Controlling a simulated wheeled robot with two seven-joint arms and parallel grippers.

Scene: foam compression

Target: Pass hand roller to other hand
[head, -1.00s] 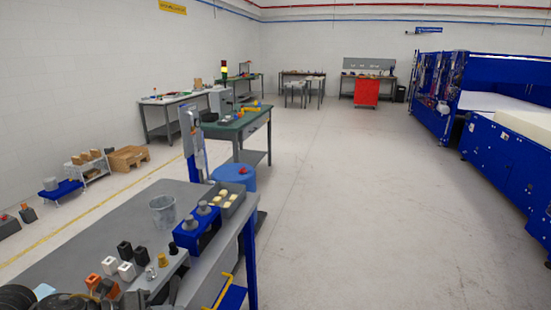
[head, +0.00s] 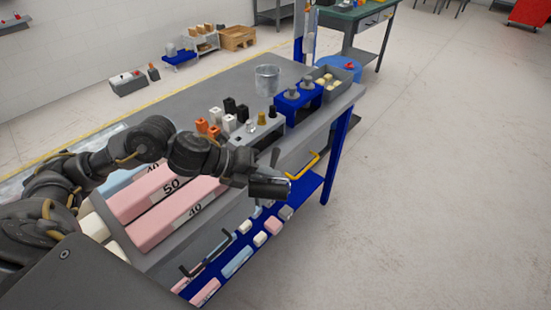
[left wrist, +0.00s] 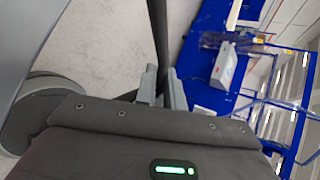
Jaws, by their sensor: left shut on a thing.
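My left gripper (head: 275,172) reaches in from the left, over the front edge of the workbench. In the left wrist view its grey fingers (left wrist: 160,91) are shut on a thin dark rod. I take this as part of the hand roller (left wrist: 158,40), as it points away between the fingers. The rest of the roller is hard to make out, and in the head view I cannot clearly separate it from the dark gripper. My right gripper is in neither view.
The workbench (head: 210,92) holds a clear cup (head: 267,79), black, white and orange blocks, a blue holder (head: 298,103) and a grey tray (head: 335,83). Pink foam blocks (head: 170,205) lie under my left arm. A yellow handle (head: 302,166) is close to the gripper. Floor at right is clear.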

